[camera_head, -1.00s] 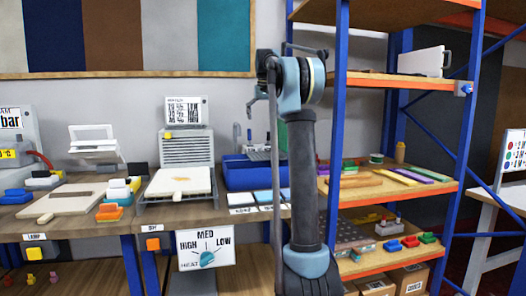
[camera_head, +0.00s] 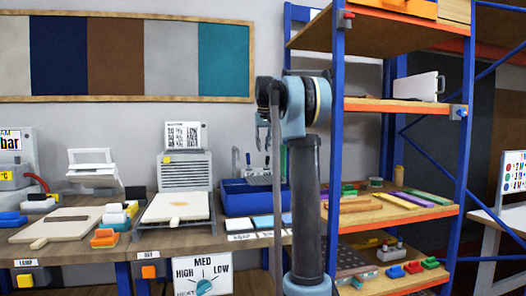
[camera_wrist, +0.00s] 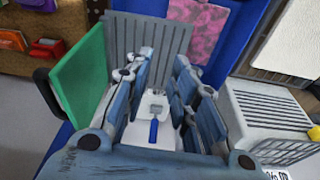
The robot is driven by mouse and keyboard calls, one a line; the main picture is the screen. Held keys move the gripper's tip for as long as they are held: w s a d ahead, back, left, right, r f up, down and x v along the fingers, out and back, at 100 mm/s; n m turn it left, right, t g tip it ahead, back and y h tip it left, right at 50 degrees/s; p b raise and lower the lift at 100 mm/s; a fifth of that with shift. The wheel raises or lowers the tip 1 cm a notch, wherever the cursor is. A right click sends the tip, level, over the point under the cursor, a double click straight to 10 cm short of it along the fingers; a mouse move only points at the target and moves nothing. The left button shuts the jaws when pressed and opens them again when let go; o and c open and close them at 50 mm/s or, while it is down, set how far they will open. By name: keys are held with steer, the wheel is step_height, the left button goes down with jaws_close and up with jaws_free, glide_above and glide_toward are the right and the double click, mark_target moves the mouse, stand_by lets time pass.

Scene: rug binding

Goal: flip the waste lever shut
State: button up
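In the wrist view, a small lever with a blue handle (camera_wrist: 154,131) stands on a white fitting (camera_wrist: 148,106) and shows in the gap between my fingers. It looks like the waste lever, but its exact position is hard to tell. My gripper (camera_wrist: 160,72) is open and empty, with a finger on either side of the gap. I cannot tell how far the lever is from the fingers.
A green panel (camera_wrist: 78,85) stands close left of my fingers in the wrist view, and a white slatted box (camera_wrist: 265,118) is close right. A grey ribbed board (camera_wrist: 150,38) is beyond. In the head view, a blue-framed shelf (camera_head: 337,150) stands right of my arm.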

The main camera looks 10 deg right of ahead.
steer(key=s+f, duration=0.1)
steer(key=s, duration=0.2)
steer(key=s+f, duration=0.2)
steer(key=s, duration=0.2)
steer(key=s+f, duration=0.1)
steer(key=s, duration=0.3)
steer(key=shift+s+f, duration=0.2)
steer(key=shift+f, duration=0.05)
jaws_close()
steer(key=s+f, duration=3.5)
steer(key=s, duration=0.1)
steer(key=shift+s+f, duration=0.15)
steer(key=shift+s, duration=0.25)
